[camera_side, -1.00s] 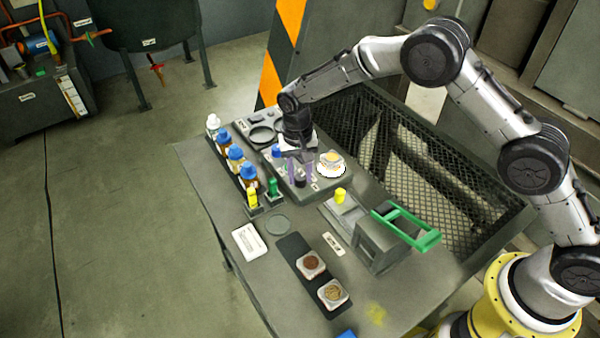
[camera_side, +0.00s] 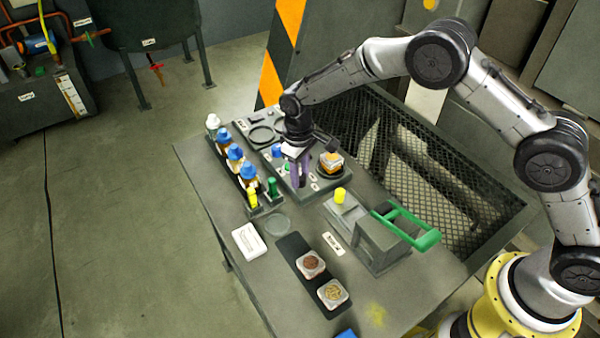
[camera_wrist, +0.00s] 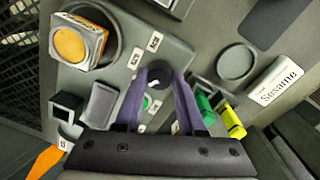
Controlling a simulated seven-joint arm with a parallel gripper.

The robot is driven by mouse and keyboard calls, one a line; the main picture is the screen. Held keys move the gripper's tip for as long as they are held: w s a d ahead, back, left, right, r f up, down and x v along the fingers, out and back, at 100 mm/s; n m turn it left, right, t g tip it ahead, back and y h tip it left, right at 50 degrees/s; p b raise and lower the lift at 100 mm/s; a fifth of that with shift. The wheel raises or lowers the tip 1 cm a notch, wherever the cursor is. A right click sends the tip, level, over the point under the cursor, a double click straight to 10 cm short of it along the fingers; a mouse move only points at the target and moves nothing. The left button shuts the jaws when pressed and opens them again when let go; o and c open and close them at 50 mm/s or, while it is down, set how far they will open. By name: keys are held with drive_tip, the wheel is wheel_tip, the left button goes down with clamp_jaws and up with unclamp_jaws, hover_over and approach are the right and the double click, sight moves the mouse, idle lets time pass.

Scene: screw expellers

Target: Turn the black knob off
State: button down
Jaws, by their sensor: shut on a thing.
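The black knob (camera_wrist: 159,68) shows at the tips of my gripper's purple fingers in the wrist view. My gripper (camera_wrist: 160,76) is shut on it, one finger on each side. In the side view my gripper (camera_side: 299,183) points down at the grey panel (camera_side: 318,187), and its fingers hide most of the knob. A square container with orange contents (camera_side: 331,160) sits on a dark round plate on the same panel, right of my gripper. That container also shows at upper left in the wrist view (camera_wrist: 76,43).
Blue-capped bottles (camera_side: 235,156) stand in a rack to the left. A green piece (camera_side: 272,187) and a yellow piece (camera_side: 252,198) are close by. A green-handled press (camera_side: 380,245), a white label block (camera_side: 249,241) and a dark tray with two samples (camera_side: 291,247) lie nearer.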

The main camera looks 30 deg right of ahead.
drive_tip(key=shift+n, duration=0.4)
drive_tip(key=c, duration=0.5)
unclamp_jaws()
drive_tip(key=r, duration=1.4)
drive_tip(key=shift+s+a, duration=0.15)
drive_tip(key=shift+a, duration=0.15)
